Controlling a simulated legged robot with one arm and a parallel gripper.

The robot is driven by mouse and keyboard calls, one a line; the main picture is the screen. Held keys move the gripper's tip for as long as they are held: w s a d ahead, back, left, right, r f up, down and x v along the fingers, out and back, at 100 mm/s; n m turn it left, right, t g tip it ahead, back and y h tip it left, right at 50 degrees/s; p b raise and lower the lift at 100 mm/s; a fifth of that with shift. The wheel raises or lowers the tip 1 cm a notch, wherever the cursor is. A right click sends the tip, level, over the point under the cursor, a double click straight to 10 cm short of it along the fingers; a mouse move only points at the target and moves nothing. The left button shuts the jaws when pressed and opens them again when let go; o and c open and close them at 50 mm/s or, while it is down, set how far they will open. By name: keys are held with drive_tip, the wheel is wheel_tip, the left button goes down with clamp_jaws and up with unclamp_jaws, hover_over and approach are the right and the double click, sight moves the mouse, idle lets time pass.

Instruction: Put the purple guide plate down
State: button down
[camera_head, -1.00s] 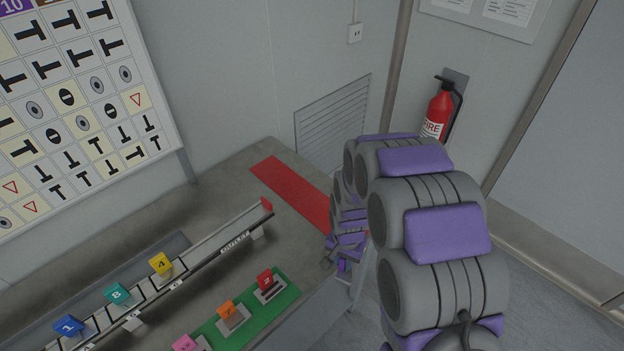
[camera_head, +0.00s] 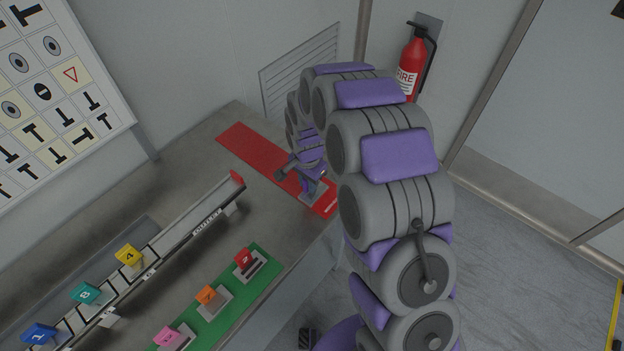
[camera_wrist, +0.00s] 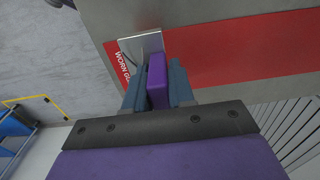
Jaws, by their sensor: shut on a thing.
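The purple guide plate (camera_wrist: 157,78) shows in the wrist view as a purple block between the two blue-grey fingers of my gripper (camera_wrist: 158,84). My gripper is shut on it. A flat metal piece (camera_wrist: 141,44) shows just beyond the block, over the red strip (camera_wrist: 215,62). In the head view my gripper (camera_head: 311,182) is at the near right end of the red strip (camera_head: 250,148), close to the table edge. I cannot tell whether the plate touches the strip or hangs slightly above it.
A slanted rail (camera_head: 190,228) runs along the table, with yellow, teal and blue numbered blocks at its lower left. A green mat (camera_head: 262,262) holds red, orange and pink blocks on metal plates. The rest of the red strip is clear. A wall vent stands behind.

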drive_tip(key=w, duration=0.2)
drive_tip(key=shift+w+f, duration=0.25)
drive_tip(key=shift+w, duration=0.1)
drive_tip(key=shift+w+d, duration=0.35)
drive_tip(key=shift+w, duration=0.1)
drive_tip(key=shift+d+f, duration=0.15)
drive_tip(key=shift+f, duration=0.05)
drive_tip(key=f+b, duration=0.1)
drive_tip(key=f, duration=0.2)
drive_tip(key=shift+d, duration=0.2)
drive_tip(key=shift+a, duration=0.3)
drive_tip(key=c, duration=1.4)
unclamp_jaws()
drive_tip(key=shift+a, duration=0.1)
drive_tip(key=o, duration=0.4)
drive_tip(key=shift+d, duration=0.3)
drive_tip(key=shift+o, duration=0.2)
wheel_tip(320, 180, up, 12)
drive_tip(key=p, duration=0.1)
drive_tip(key=shift+s+a+p, duration=0.15)
drive_tip(key=shift+a+p, duration=0.05)
drive_tip(key=shift+p, duration=0.2)
